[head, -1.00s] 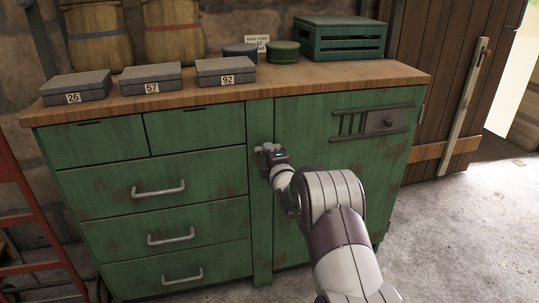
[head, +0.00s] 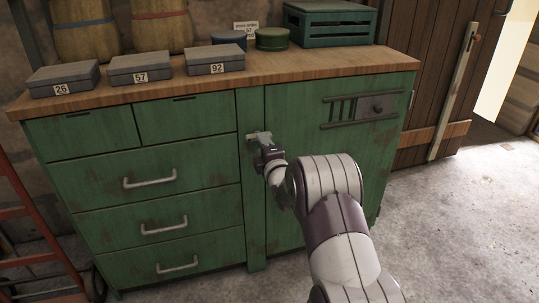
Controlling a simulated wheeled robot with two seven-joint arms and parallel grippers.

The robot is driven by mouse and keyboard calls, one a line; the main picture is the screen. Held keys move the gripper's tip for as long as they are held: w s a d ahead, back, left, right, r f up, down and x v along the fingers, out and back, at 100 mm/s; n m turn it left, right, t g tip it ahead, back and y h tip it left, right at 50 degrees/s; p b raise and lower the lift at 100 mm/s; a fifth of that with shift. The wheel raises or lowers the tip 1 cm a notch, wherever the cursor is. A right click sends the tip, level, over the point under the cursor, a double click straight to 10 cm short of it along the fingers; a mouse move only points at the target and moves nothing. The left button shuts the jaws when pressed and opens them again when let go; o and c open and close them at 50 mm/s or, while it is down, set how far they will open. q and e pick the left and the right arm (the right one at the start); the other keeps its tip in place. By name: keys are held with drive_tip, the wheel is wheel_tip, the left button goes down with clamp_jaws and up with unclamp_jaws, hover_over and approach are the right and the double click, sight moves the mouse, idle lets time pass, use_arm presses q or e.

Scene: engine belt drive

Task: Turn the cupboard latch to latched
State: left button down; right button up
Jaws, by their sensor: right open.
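The cupboard latch (head: 258,136) is a small grey metal piece at the upper left edge of the green cupboard door (head: 300,130). It looks roughly level, lying across the gap between door and post, but it is small and its exact angle is hard to tell. My right gripper (head: 267,150) is open, just below and in front of the latch. The fingers are too small to show whether they touch it. My right arm covers the lower part of the door. My left gripper is not in view.
A slatted vent with a knob (head: 376,107) is on the door's upper right. Drawers with handles (head: 150,182) fill the left side. Numbered boxes (head: 141,68), round tins (head: 271,39) and a green crate (head: 328,24) stand on the wooden top (head: 300,68). The floor at right is clear.

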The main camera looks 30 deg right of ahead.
drive_tip(key=p+v, duration=0.2)
drive_tip(key=v, duration=0.7)
drive_tip(key=shift+s, duration=0.25)
drive_tip(key=shift+a, duration=0.1)
